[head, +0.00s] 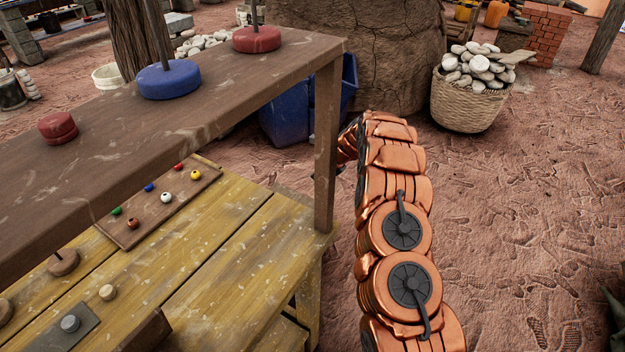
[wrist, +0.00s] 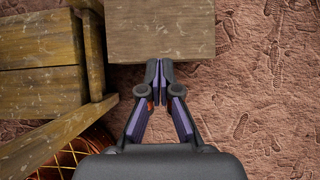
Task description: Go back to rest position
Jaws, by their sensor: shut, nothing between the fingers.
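My gripper (wrist: 158,66) shows in the wrist view with its fingertips together and nothing between them. It points at the end of a brown wooden board (wrist: 162,28), and the gap between them is hard to judge. In the head view my copper-coloured arm stretches forward to the right of the wooden table; the gripper itself is hidden there behind the arm and the table leg. The table has a raised brown shelf (head: 105,125) above a yellowish worktop (head: 240,235).
On the shelf stand a blue disc (head: 168,80) and a red disc (head: 256,39), each with a post, and a small red piece (head: 58,128). A blue bin (head: 286,118) and a basket of stones (head: 470,98) stand beyond. Open ground lies right.

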